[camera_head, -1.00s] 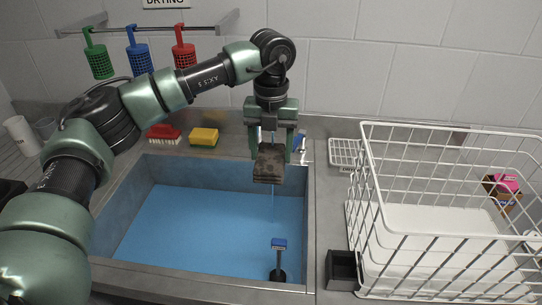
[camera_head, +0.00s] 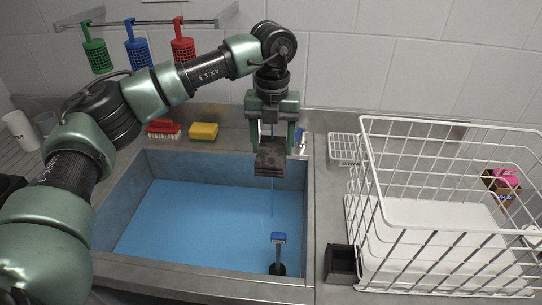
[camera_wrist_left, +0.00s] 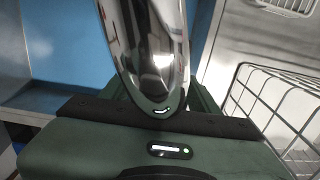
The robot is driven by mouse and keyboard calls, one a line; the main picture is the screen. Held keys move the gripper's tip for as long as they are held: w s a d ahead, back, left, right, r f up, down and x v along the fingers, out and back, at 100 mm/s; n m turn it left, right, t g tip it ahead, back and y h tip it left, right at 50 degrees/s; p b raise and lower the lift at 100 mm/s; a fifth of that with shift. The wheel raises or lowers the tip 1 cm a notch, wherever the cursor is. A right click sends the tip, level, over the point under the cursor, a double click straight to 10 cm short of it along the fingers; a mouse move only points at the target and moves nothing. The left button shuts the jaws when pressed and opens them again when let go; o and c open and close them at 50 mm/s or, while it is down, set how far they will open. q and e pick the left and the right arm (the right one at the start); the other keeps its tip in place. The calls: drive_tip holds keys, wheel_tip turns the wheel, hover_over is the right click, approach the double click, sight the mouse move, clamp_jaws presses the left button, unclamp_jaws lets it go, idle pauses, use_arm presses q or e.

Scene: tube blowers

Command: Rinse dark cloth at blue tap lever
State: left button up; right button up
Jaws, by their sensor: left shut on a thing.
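My left gripper (camera_head: 272,140) points down over the back right of the sink (camera_head: 190,225) and is shut on the dark cloth (camera_head: 270,164), which hangs between its fingers. A thin water stream shows below the cloth and falls into the sink. The blue tap lever (camera_head: 299,134) stands on the back rim just right of the gripper. In the left wrist view a chrome tap spout (camera_wrist_left: 150,50) passes close in front of the gripper. The cloth is not clearly visible there. My right gripper is not in view.
A white wire rack (camera_head: 425,237) stands on the right counter beside a small black box (camera_head: 340,262). A red brush (camera_head: 163,128) and a yellow sponge (camera_head: 204,131) lie on the back rim. Baskets (camera_head: 97,56) hang behind.

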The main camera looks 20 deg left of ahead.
use_arm(q)
drive_tip(key=shift+a, duration=0.1)
drive_tip(key=shift+w+r, duration=0.15)
idle(0.6)
drive_tip(key=shift+d+f, duration=0.15)
drive_tip(key=shift+d, duration=0.55)
drive_tip(key=shift+d+f, duration=0.1)
drive_tip(key=shift+d, duration=0.6)
drive_tip(key=shift+s+d, duration=0.45)
drive_tip(key=shift+d, duration=0.35)
drive_tip(key=shift+s+d, duration=0.5)
drive_tip(key=shift+d, duration=0.35)
drive_tip(key=shift+s+d, duration=0.45)
drive_tip(key=shift+d, duration=0.35)
drive_tip(key=shift+r, duration=0.1)
drive_tip(key=s+d+r+p, duration=0.1)
drive_tip(key=s+d+r, duration=0.1)
drive_tip(key=d+r, duration=0.2)
drive_tip(key=shift+d+p, duration=0.3)
drive_tip(key=shift+p, duration=0.05)
drive_tip(key=shift+f, duration=0.1)
